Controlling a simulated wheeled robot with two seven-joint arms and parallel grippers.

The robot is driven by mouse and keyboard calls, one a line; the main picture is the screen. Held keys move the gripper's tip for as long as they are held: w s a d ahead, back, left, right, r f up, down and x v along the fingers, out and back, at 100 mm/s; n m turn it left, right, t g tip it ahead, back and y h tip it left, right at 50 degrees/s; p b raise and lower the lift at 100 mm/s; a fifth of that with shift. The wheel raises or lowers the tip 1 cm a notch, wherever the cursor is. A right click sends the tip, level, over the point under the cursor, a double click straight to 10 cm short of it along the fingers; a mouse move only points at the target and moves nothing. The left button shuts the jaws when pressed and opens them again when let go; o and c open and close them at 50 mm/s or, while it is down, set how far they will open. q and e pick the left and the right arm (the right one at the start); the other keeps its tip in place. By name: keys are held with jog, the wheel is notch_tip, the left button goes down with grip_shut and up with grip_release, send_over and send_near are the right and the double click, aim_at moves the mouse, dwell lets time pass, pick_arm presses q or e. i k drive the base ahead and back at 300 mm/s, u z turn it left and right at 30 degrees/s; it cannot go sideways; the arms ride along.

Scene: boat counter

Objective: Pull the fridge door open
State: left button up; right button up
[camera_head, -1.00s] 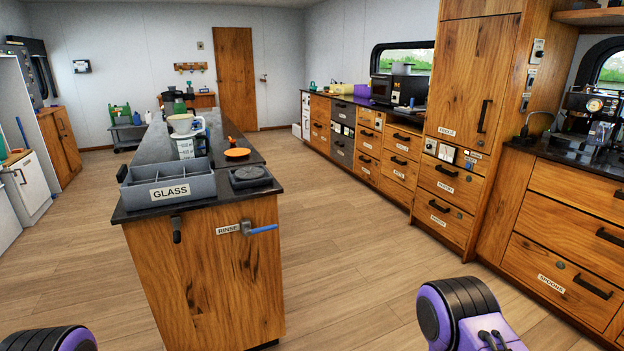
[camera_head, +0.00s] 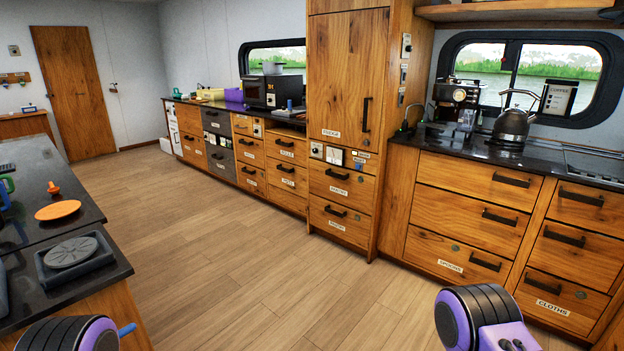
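The fridge door (camera_head: 336,80) is a tall wooden panel in the cabinet column, right of centre. It looks shut. A label reading fridge sits at its lower left. Its black vertical handle (camera_head: 365,114) is near the right edge. Nothing touches the handle. Parts of my two purple and black arms show at the bottom edge, one at the left and one at the right, well short of the fridge. Neither gripper's fingers are in view.
An island counter (camera_head: 100,297) with an orange disc (camera_head: 58,210) stands at the left. A drawer counter (camera_head: 468,209) with a kettle (camera_head: 514,121) runs along the right. The wooden floor (camera_head: 260,268) between the island and the drawers is clear.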

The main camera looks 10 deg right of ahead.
aim_at(348, 51)
jog(key=z, duration=0.45)
jog(key=i, duration=1.3)
jog(key=z, duration=0.4)
jog(key=i, duration=1.85)
jog(key=z, duration=0.05)
